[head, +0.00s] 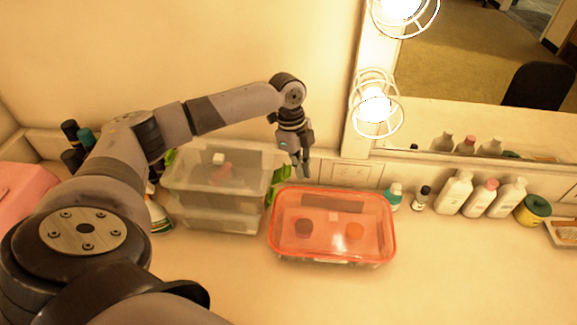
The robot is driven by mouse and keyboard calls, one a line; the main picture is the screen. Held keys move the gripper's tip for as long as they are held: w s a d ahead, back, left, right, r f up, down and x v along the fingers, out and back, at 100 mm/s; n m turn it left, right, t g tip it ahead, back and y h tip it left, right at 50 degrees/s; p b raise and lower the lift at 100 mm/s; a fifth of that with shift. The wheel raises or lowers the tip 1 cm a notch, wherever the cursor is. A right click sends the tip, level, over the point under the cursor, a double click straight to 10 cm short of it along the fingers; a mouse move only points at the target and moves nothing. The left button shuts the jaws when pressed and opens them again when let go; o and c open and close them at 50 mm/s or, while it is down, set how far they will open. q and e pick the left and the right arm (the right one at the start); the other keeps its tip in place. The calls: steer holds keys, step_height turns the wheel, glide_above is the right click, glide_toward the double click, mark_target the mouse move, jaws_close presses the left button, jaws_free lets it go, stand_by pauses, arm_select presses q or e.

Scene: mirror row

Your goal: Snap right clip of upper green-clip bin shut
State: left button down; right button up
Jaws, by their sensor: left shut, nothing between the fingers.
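Two clear bins are stacked on the counter at centre left. The upper bin (217,185) has a pale see-through lid, with small things showing inside. A green clip (281,181) juts out at its right side, angled away from the wall. Another bit of green shows at its left end, partly behind my arm. The lower bin (215,218) sits directly under it. My left gripper (301,170) points down just right of the right green clip, shut and empty. Whether it touches the clip I cannot tell. My right gripper is not in view.
A clear box with a red-orange lid (332,198) stands close to the right of the stack. White bottles (456,192) and a green jar (532,209) line the wall at right. Caged bulbs (375,104) and a mirror (480,60) are above. The front right counter is clear.

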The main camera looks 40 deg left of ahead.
arm_select(q)
steer(key=shift+s+a+r+p, duration=0.2)
steer(key=shift+s+a+p, duration=0.1)
steer(key=shift+a, duration=0.25)
steer(key=shift+s+a+r+p, duration=0.15)
steer(key=shift+s+a+p, duration=0.15)
steer(key=shift+a, duration=0.2)
steer(key=shift+s+a+r+p, duration=0.2)
steer(key=shift+s+a+p, duration=0.2)
steer(key=shift+a, duration=0.3)
steer(key=shift+s+a+r+p, duration=0.2)
steer(key=shift+s+a+p, duration=0.2)
steer(key=shift+a, duration=0.3)
steer(key=shift+s+a+r+p, duration=0.25)
steer(key=shift+s+a, duration=0.2)
steer(key=shift+a, duration=0.25)
steer(key=r+p, duration=0.3)
steer(key=p, duration=0.1)
steer(key=d+r+p, duration=0.1)
steer(key=r+p, duration=0.1)
steer(key=shift+w+r, duration=0.25)
steer(key=shift+r, duration=0.05)
steer(key=shift+f, duration=0.1)
